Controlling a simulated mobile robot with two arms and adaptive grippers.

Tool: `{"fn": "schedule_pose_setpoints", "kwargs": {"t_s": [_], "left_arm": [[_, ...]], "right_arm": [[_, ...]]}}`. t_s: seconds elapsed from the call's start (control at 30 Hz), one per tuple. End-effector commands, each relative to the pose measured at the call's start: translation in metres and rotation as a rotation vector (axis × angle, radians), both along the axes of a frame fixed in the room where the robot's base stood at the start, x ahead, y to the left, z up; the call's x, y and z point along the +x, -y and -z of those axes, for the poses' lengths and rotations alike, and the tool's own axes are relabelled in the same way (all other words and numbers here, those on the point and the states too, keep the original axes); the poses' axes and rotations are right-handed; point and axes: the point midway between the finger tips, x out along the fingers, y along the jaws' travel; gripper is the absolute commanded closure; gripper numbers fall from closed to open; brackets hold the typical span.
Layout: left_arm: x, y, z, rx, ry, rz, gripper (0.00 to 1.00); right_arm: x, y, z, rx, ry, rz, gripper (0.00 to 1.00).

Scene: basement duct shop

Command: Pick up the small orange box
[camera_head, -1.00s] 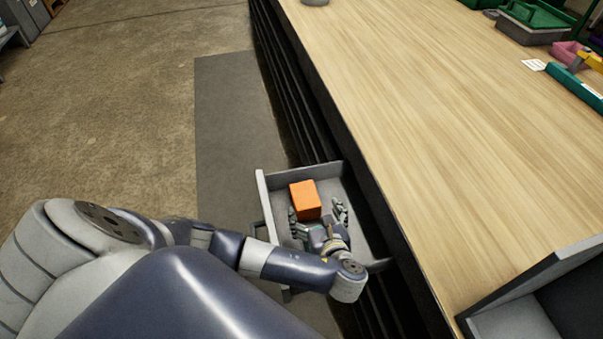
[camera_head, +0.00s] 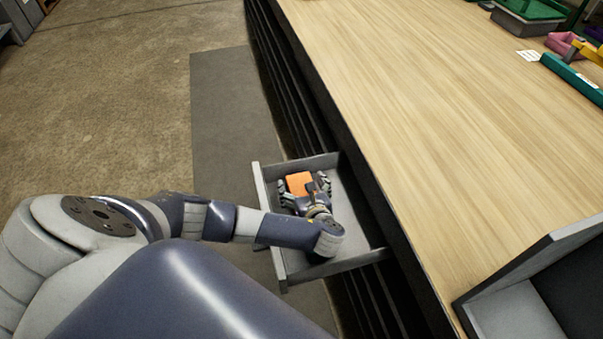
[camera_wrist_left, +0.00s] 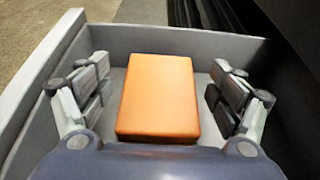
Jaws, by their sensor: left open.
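The small orange box (camera_head: 299,182) sits inside an open grey drawer (camera_head: 268,203), toward its far end. In the left wrist view the orange box (camera_wrist_left: 158,97) stands between the two fingers, with a gap on each side. My left gripper (camera_head: 305,186) is open and reaches down into the drawer around the box; it also shows in the left wrist view (camera_wrist_left: 158,88). The fingers do not appear to touch the box. The near part of the box is partly hidden by the gripper in the head view. My right gripper is not in view.
The drawer walls (camera_wrist_left: 195,40) stand close around the gripper. A wooden workbench (camera_head: 440,120) rises to the right of the drawer, with bins (camera_head: 530,22) at its far end. A grey open box (camera_head: 530,290) stands at the near right. Floor lies to the left.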

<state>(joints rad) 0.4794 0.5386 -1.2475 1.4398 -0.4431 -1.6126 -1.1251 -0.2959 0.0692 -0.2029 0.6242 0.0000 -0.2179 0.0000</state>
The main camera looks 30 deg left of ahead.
Motion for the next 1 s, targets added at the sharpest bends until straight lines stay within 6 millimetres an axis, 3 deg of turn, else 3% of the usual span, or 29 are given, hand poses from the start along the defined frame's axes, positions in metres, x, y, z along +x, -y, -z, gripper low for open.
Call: {"fn": "schedule_pose_setpoints", "kwargs": {"t_s": [0.03, 0.27, 0.67, 1.0], "left_arm": [[0.000, 0.000, 0.000, 0.000, 0.000, 0.000, 0.14], [0.000, 0.000, 0.000, 0.000, -0.001, 0.000, 0.66], [0.000, 0.000, -0.008, 0.000, 0.000, 0.000, 0.67], [0.000, 0.000, -0.071, -0.001, 0.003, 0.000, 0.67]], "right_arm": [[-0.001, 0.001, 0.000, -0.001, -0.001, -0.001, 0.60], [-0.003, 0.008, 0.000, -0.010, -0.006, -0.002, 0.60], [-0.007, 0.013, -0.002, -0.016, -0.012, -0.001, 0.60], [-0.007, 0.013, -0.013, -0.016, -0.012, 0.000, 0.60]]}}
